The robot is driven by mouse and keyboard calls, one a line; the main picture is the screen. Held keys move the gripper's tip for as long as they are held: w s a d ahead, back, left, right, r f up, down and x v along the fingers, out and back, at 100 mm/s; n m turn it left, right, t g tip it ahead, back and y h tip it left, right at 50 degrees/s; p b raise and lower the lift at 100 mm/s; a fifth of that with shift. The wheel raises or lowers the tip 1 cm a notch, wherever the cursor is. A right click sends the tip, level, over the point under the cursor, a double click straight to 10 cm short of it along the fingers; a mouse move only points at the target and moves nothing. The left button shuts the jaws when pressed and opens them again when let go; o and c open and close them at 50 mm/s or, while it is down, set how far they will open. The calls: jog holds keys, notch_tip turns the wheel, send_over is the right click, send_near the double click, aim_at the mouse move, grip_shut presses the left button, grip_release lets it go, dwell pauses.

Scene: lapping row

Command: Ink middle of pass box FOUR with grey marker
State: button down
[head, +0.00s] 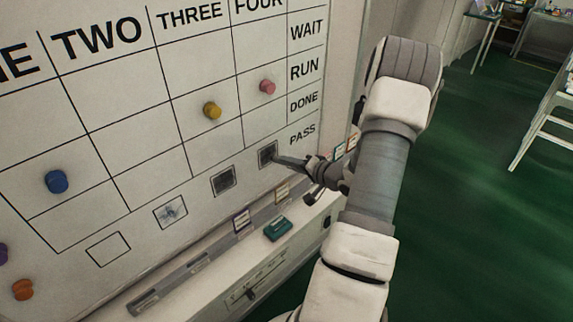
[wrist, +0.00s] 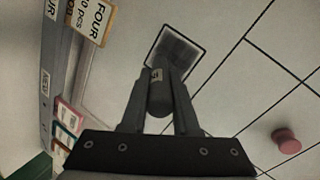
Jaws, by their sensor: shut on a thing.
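Pass box FOUR (head: 268,154) is the rightmost of the small squares in the lower part of the whiteboard. Its inside looks dark grey. It also shows in the wrist view (wrist: 182,48) with grey shading across its middle and a paler rim. My gripper (head: 303,166) is just right of the box in the head view. It is shut on a dark marker (wrist: 159,100), which points at the box. In the head view the marker's tip end (head: 283,159) reaches the box's right edge; I cannot tell whether it touches the board.
Box THREE (head: 222,181) is shaded grey, box TWO (head: 170,212) has light scribbles, and box ONE (head: 108,249) is blank. Pink (head: 267,87), yellow (head: 212,110) and blue (head: 56,181) magnets sit on the board. A ledge below carries tags and a teal block (head: 278,229).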

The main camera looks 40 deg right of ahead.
jog(key=shift+w+d+p, duration=0.15)
jog(key=shift+d+p, duration=0.3)
jog(key=shift+d, duration=0.8)
jog(key=a, duration=0.7)
jog(key=shift+s+a, duration=0.25)
jog(key=s+p, duration=0.1)
jog(key=s, duration=0.5)
jog(key=shift+d, duration=0.3)
jog(key=shift+s+p, duration=0.1)
jog(key=shift+p, duration=0.2)
jog(key=shift+s+d, duration=0.15)
jog(key=shift+s, duration=1.3)
